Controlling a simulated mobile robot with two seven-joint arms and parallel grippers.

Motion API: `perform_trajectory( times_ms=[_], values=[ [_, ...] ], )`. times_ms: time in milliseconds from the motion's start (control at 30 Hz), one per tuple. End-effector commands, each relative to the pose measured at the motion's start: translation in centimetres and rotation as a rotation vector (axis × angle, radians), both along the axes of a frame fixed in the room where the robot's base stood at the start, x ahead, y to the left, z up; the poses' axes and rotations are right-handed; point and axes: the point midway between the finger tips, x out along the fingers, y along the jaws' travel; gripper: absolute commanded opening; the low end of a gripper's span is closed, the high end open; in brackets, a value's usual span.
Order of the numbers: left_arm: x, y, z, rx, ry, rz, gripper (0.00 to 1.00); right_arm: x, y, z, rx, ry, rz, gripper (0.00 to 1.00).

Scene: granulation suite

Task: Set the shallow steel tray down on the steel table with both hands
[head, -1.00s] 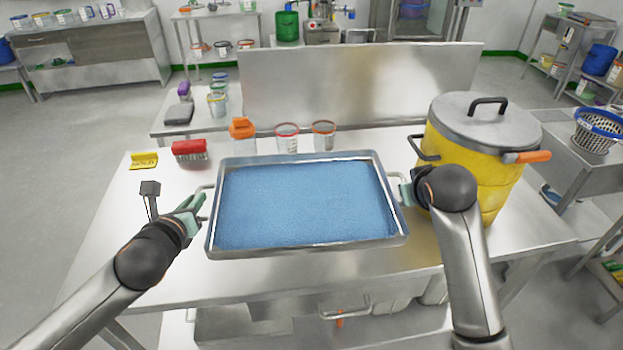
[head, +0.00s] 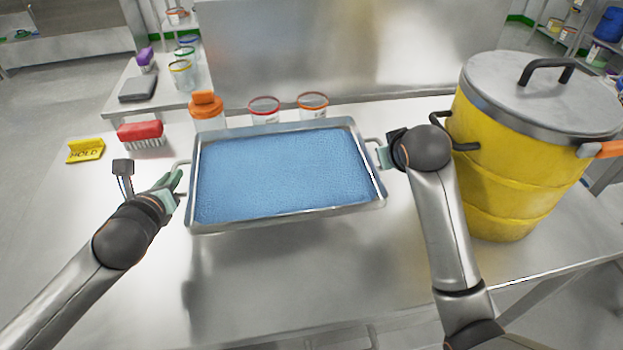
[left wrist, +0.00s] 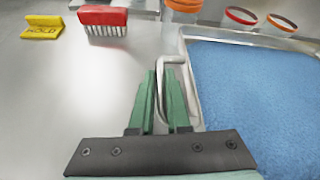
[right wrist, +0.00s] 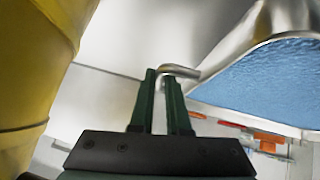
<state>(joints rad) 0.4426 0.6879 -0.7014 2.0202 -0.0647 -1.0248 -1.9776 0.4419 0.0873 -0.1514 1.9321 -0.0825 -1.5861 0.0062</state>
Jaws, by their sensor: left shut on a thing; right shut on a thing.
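The shallow steel tray (head: 290,222) is filled with blue granules and is held over the steel table (head: 300,290). It looks slightly tilted in the head view, and a soft shadow lies on the table below it. My left gripper (head: 177,187) is shut on the tray's left handle, which shows between the fingers in the left wrist view (left wrist: 170,95). My right gripper (head: 384,155) is shut on the right handle, seen in the right wrist view (right wrist: 178,72). I cannot tell the exact gap between tray and table.
A yellow drum (head: 510,185) with a steel lid stands close on the right. Behind the tray are an orange-capped bottle (head: 207,112) and two jars (head: 264,110). A red brush (head: 141,133) and a yellow HOLD sign (head: 86,151) lie at left. The table's front is clear.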

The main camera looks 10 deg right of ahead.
Motion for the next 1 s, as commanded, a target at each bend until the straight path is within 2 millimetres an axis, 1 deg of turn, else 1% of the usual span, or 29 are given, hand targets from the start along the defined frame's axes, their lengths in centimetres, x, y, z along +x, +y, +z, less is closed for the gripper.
perform_trajectory(
  times_ms=[33,367,567,767,1000],
  values=[
    [0.0,0.0,-0.3,0.0,-0.004,0.0,0.0,0.0,0.0,-0.3,0.0,-0.004,0.001,0.0],
    [0.0,0.0,-0.2,0.0,-0.003,0.0,0.0,0.0,0.0,-0.2,0.0,-0.004,0.001,0.0],
    [0.0,0.0,-0.5,0.0,-0.003,0.0,0.0,0.0,0.0,-0.5,0.0,-0.003,0.001,0.0],
    [0.0,0.0,-1.2,0.0,-0.003,0.0,0.0,0.0,0.0,-1.3,0.0,-0.003,0.001,0.0],
    [0.0,0.0,-2.6,0.0,-0.003,0.0,0.0,0.0,0.0,-2.6,0.0,-0.003,0.001,0.0]
  ],
)
